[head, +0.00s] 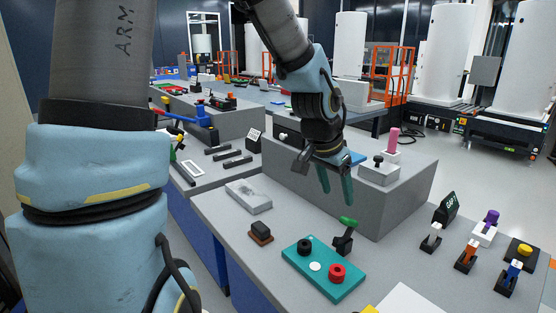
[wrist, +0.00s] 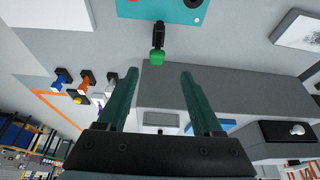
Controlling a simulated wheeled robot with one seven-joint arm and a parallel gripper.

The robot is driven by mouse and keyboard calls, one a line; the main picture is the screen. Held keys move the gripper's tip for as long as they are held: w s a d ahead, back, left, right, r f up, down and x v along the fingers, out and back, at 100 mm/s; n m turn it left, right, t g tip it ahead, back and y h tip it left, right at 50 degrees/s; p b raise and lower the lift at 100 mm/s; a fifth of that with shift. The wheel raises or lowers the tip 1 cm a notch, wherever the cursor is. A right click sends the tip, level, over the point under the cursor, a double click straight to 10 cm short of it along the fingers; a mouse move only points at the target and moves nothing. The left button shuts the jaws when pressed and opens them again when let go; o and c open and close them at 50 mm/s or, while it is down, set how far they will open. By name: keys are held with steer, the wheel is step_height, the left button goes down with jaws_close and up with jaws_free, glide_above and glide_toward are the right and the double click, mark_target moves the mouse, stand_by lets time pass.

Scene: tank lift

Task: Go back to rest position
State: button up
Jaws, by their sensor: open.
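My gripper (head: 336,184) hangs from my arm in the middle of the head view, in front of the grey raised block (head: 400,195) on the workbench. Its two green fingers point down and are apart, with nothing between them. In the wrist view my gripper (wrist: 158,75) also shows open and empty. A black lever with a green tip (head: 347,224) stands on the bench below the fingers, apart from them. The lever's green tip (wrist: 157,57) also shows beyond the fingers in the wrist view.
A teal button panel (head: 320,282) with black, white and red buttons lies at the front. Several small switches, one orange (head: 467,254), stand to the right. A pink-topped control (head: 393,138) sits on the block. White tanks (head: 442,55) stand behind. Open floor lies at right.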

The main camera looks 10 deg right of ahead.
steer(key=a+f+n+y, duration=0.1)
steer(key=a+n, duration=0.4)
steer(key=a, duration=0.9)
steer(key=s+a+f+n+y, duration=0.1)
steer(key=a+n, duration=0.4)
steer(key=a, duration=0.9)
steer(key=shift+s+a+f+n+g+y, duration=0.2)
steer(key=shift+a+f+n+g+y, duration=0.15)
steer(key=shift+y, duration=0.45)
